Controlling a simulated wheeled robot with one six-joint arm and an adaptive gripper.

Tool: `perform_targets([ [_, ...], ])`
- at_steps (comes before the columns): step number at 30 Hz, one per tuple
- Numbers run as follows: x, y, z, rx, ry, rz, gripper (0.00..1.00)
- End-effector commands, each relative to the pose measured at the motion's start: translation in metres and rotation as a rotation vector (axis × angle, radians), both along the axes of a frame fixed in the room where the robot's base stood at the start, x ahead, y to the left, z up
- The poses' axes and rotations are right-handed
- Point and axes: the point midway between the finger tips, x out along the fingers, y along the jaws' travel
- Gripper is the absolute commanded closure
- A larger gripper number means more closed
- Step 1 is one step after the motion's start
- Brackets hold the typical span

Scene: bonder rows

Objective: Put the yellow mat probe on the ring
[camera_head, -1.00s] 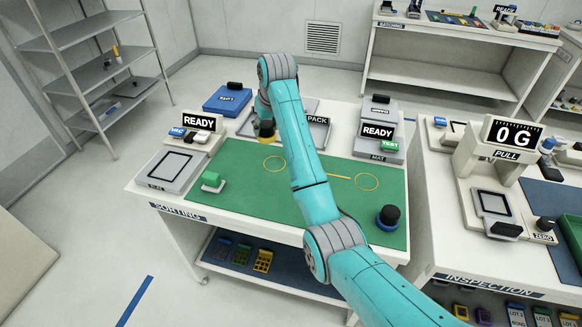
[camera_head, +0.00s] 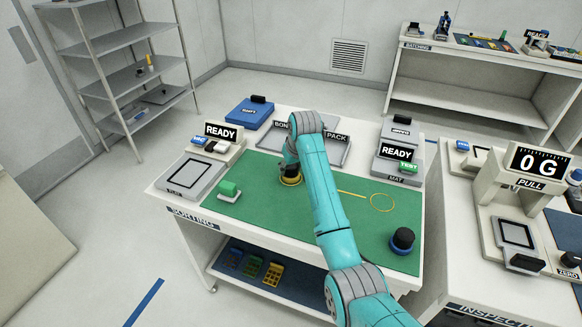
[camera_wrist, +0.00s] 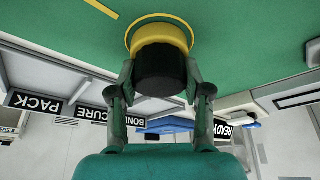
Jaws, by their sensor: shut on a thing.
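The yellow mat probe, with a black upper body and a yellow base (camera_head: 290,181), is upright over the left yellow ring on the green mat. In the wrist view its black body (camera_wrist: 160,72) is between the fingers, and its yellow base (camera_wrist: 160,36) faces the mat. A thin arc of the left ring (camera_wrist: 128,36) shows around the base. My gripper (camera_wrist: 160,82) is shut on the black body. In the head view my arm partly hides the gripper. I cannot tell whether the base touches the mat. A second yellow ring (camera_head: 383,202) lies empty to the right.
A green block-like piece (camera_head: 229,190) stands at the mat's left, and a dark knob with a blue base (camera_head: 403,240) at its right front. Two READY units (camera_head: 222,131) (camera_head: 397,152) and a grey tray (camera_head: 335,152) line the back. The mat's front middle (camera_head: 275,213) is clear.

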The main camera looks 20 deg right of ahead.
Motion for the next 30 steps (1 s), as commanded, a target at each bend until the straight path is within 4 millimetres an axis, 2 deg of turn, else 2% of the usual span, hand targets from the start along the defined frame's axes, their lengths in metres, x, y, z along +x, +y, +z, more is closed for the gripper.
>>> perform_targets([
  [9, 0.001, 0.0, -0.001, 0.0, -0.002, 0.0, 1.0],
  [10, 0.0, 0.0, -0.002, 0.0, -0.001, 0.0, 0.46],
  [12, 0.0, 0.0, -0.002, 0.0, -0.001, 0.0, 0.29],
  [13, 0.0, 0.0, -0.002, 0.0, -0.001, 0.0, 0.26],
  [23, 0.0, 0.0, 0.0, 0.0, -0.002, 0.0, 0.26],
  [26, -0.001, 0.0, 0.007, 0.0, -0.004, 0.0, 0.26],
  [30, -0.009, -0.002, 0.027, 0.0, -0.004, 0.0, 0.26],
])
